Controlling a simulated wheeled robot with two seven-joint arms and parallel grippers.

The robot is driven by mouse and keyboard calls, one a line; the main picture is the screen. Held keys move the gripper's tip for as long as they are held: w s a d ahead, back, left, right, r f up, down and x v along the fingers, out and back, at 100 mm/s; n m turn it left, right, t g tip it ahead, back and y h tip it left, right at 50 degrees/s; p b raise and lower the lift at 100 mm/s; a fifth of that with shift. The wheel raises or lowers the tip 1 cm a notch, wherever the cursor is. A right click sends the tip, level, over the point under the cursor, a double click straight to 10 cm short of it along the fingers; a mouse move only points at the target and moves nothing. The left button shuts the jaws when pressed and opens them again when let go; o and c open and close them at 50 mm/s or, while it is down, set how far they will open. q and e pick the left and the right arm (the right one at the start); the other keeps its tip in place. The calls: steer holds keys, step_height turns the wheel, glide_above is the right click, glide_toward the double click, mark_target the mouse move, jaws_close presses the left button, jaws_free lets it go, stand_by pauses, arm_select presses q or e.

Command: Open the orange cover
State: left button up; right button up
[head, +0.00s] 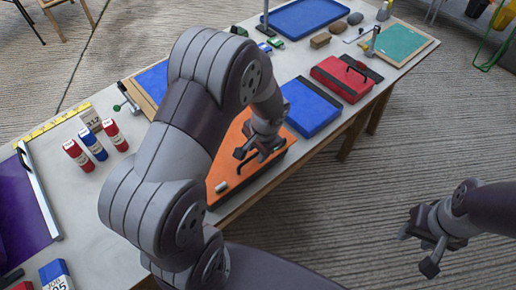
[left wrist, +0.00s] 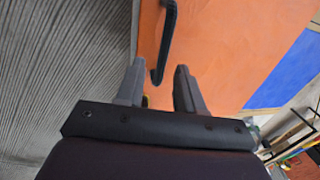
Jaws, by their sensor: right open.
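The orange cover (head: 224,172) lies flat near the table's front edge, partly hidden behind my left arm. It fills much of the left wrist view (left wrist: 235,45). Its black handle (left wrist: 167,35) stands near the cover's edge there; in the head view the handle (head: 262,160) is partly hidden by the gripper. My left gripper (head: 255,150) is over the cover, close to the handle. In the left wrist view its fingers (left wrist: 160,68) are apart, with the handle's near end between or just beyond the tips; contact cannot be told. My right gripper (head: 420,248) is open and empty over the floor.
A blue cover (head: 311,106) and a red case (head: 346,78) with a black handle lie to the right on the table (head: 105,190). Red and blue bottles (head: 92,144) stand at the left. A blue tray (head: 303,17) lies at the far end. Open floor is right of the table.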

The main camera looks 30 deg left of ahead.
arm_select(q)
jaws_close()
stand_by(1.4)
